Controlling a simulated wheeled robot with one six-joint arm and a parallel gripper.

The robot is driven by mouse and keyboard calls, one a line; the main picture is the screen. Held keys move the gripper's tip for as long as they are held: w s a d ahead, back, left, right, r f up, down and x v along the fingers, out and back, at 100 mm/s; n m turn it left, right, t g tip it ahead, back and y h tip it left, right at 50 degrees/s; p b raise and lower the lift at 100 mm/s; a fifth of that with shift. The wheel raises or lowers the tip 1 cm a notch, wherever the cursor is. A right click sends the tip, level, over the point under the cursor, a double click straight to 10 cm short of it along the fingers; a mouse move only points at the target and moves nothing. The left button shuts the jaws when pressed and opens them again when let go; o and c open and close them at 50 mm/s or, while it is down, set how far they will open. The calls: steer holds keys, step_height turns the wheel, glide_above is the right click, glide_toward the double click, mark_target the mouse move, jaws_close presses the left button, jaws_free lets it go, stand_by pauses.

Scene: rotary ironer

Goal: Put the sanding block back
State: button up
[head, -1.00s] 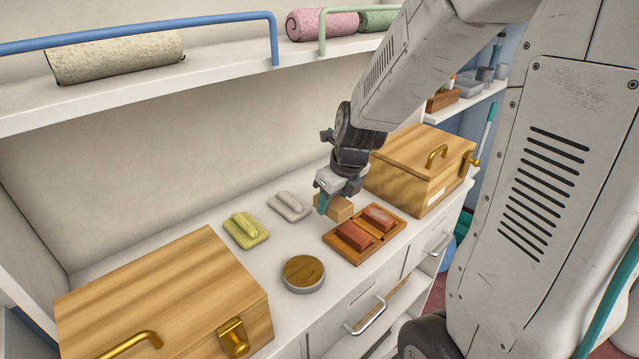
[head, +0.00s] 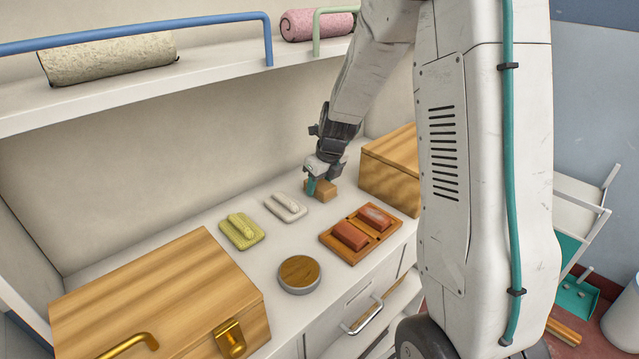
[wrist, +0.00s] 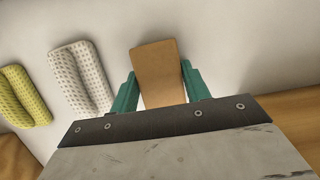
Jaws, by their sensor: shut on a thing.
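My gripper (head: 321,184) is shut on a small tan block, which I take to be the sanding block (head: 325,191). It is at the back of the white counter (head: 225,285), behind the tray and left of the right wooden box. In the wrist view the block (wrist: 155,68) sits between the two green fingers, its far end sticking out past them. I cannot tell whether it touches the counter. A pale pad with a grip (head: 286,207) and a yellow one (head: 241,231) lie in a row to its left; both also show in the wrist view.
A wooden tray (head: 356,262) holds two reddish blocks, front right of my gripper. A round wooden-topped piece (head: 299,273) lies left of the tray. Wooden boxes stand left (head: 150,295) and right (head: 392,178). A shelf (head: 215,77) with rolled cloths runs above.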

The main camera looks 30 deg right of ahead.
steer(key=shift+f, duration=0.15)
steer(key=o, duration=1)
steer(key=shift+c, duration=0.2)
